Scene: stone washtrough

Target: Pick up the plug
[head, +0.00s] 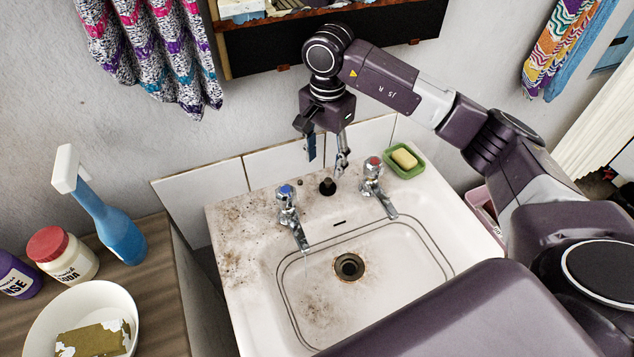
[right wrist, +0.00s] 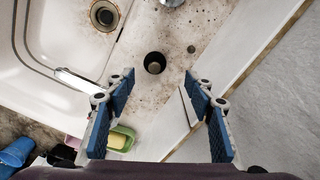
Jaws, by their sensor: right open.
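The black plug (head: 327,187) stands on the back ledge of the white basin, between the two taps. In the right wrist view the plug (right wrist: 154,62) shows from above as a dark round shape, just beyond the fingertips. My right gripper (head: 326,160) is open and empty, pointing down above the plug. In its own wrist view the blue-padded fingers (right wrist: 160,88) are spread, one on each side of the plug's line, and do not touch it. My left gripper is in neither view.
Taps with a blue top (head: 287,196) and a red top (head: 374,168) flank the plug. A green soap dish (head: 417,171) sits at the right rear corner. The tiled wall (head: 288,160) is close behind. A dark shelf (head: 400,35) hangs above.

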